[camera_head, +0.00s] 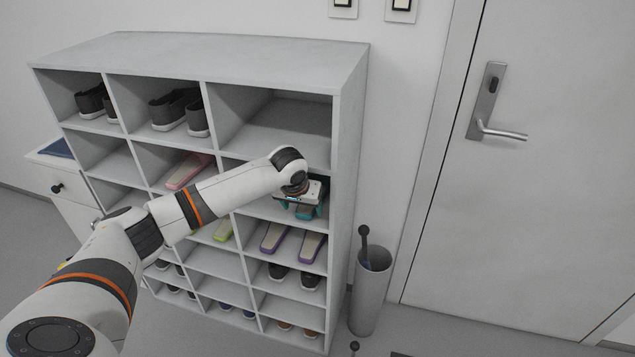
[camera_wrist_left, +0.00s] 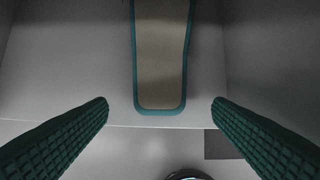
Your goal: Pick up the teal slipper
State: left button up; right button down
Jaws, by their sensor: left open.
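A teal slipper (camera_wrist_left: 160,60) with a beige insole lies in a shelf compartment, one end close to the compartment's front edge. In the head view its teal part (camera_head: 306,212) shows just below my left gripper (camera_head: 298,203), in the right column of the shelf. My left gripper is open. In the left wrist view its two green ridged fingers (camera_wrist_left: 160,115) stand apart, one to each side of the slipper's near end and clear of it. The slipper's far end is cut off by the top of that view. My right gripper is not in view.
The grey shoe rack (camera_head: 352,130) has many compartments. Dark shoes (camera_head: 180,110) stand above, a pink slipper (camera_head: 186,170) to the left, and purple-edged slippers (camera_head: 273,238) below. A grey bin (camera_head: 369,300) stands right of the rack, beside a door (camera_head: 520,200).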

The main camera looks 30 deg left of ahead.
pick_arm(q)
jog(key=x, duration=0.2)
jog(key=shift+f, duration=0.4)
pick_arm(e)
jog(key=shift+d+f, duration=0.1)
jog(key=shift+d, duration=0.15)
pick_arm(q)
jog(key=c, duration=1.1)
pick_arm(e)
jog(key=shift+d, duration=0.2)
pick_arm(q)
jog(key=shift+r, duration=0.15)
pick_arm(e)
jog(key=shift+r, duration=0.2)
pick_arm(q)
jog(key=shift+r+p, duration=0.3)
jog(key=shift+p, duration=0.45)
jog(key=shift+s+f, duration=0.1)
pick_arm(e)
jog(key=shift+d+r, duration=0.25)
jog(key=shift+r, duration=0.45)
